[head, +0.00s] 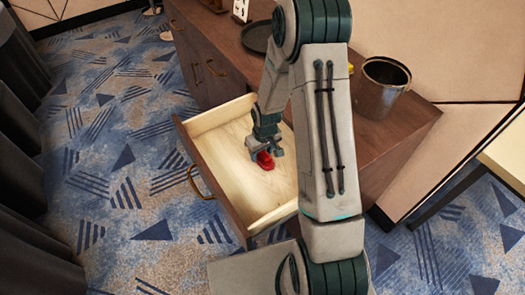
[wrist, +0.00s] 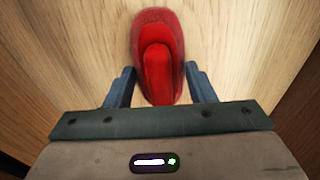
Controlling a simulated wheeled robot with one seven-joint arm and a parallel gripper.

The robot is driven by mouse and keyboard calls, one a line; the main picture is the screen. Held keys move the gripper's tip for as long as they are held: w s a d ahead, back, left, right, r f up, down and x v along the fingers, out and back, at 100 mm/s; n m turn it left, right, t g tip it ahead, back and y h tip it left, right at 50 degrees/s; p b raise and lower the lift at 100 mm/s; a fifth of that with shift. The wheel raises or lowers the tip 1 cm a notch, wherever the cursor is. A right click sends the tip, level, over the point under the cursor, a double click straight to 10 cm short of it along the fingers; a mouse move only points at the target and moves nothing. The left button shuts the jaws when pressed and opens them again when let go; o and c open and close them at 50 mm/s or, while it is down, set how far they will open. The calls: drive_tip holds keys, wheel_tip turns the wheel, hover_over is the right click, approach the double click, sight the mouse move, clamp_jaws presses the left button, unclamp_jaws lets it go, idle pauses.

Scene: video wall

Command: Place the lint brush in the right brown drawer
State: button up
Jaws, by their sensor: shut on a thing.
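The lint brush is red; in the head view the lint brush (head: 265,160) is low inside the open brown drawer (head: 205,187). In the wrist view the lint brush (wrist: 158,50) lies between the two fingers, its far part reaching past them. My gripper (head: 265,152) is shut on the lint brush, inside the drawer's walls. It also shows in the wrist view (wrist: 158,82). The drawer's pale wooden floor is otherwise bare in the visible part. I cannot tell whether the brush touches the floor. My arm hides the drawer's right part.
Closed drawer fronts are at left. Patterned carpet (head: 120,150) is free left of the drawer; dark curtains line the left edge.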

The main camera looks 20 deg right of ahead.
sight(265, 154)
drive_tip(key=shift+f, duration=0.2)
drive_tip(key=o, duration=1)
drive_tip(key=shift+r, duration=0.1)
drive_tip(key=shift+r, duration=0.1)
wheel_tip(265, 154, up, 12)
drive_tip(key=s, duration=0.1)
drive_tip(key=s+r+m+t, duration=0.1)
drive_tip(key=s+r+m, duration=0.2)
drive_tip(key=s+r, duration=1.3)
drive_tip(key=s, duration=0.3)
drive_tip(key=shift+s+r+m, duration=0.3)
drive_tip(key=shift+r+m, duration=0.05)
drive_tip(key=shift+m, duration=0.05)
